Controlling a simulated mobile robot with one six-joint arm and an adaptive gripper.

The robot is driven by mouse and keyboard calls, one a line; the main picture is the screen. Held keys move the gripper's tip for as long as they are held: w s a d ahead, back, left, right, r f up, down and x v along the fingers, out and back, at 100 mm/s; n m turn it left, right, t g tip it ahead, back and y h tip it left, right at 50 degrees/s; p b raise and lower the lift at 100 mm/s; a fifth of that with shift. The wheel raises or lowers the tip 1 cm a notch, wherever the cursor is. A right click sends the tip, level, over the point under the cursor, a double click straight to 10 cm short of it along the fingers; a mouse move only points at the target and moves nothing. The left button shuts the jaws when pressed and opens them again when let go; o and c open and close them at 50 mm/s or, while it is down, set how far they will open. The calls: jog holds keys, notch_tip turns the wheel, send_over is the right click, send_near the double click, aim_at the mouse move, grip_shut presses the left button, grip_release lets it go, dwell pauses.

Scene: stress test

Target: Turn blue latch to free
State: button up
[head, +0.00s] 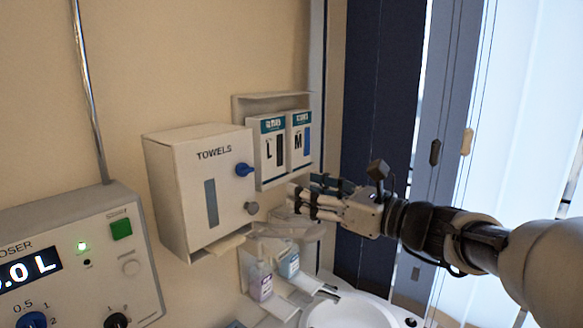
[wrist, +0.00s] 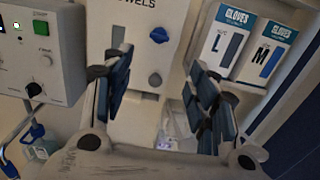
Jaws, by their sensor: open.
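The blue latch (head: 244,170) is a small knob on the front right of the white towel dispenser (head: 172,180), marked TOWELS. It also shows in the wrist view (wrist: 159,35), above a grey round knob (wrist: 155,79). My gripper (head: 299,200) is in front and to the right of the dispenser in the head view, apart from the latch. In the wrist view its two padded fingers (wrist: 158,80) are spread wide with nothing between them. The latch appears beyond and above the fingertips there.
Glove boxes (head: 272,148) marked L and M sit in a wall holder right of the dispenser. Bottles (head: 261,279) stand on a small shelf below, near a white sink (head: 345,314). A doser panel (head: 75,262) is at the left. Dark blinds (head: 380,110) hang behind my arm.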

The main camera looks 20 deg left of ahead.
aim_at(243, 168)
jog(key=p+x, duration=0.2)
jog(key=x, duration=1.4)
jog(key=shift+a+f, duration=0.15)
jog(key=shift+a, duration=0.05)
jog(key=shift+c, duration=0.5)
jog(key=c, duration=1)
jog(key=shift+o, duration=0.2)
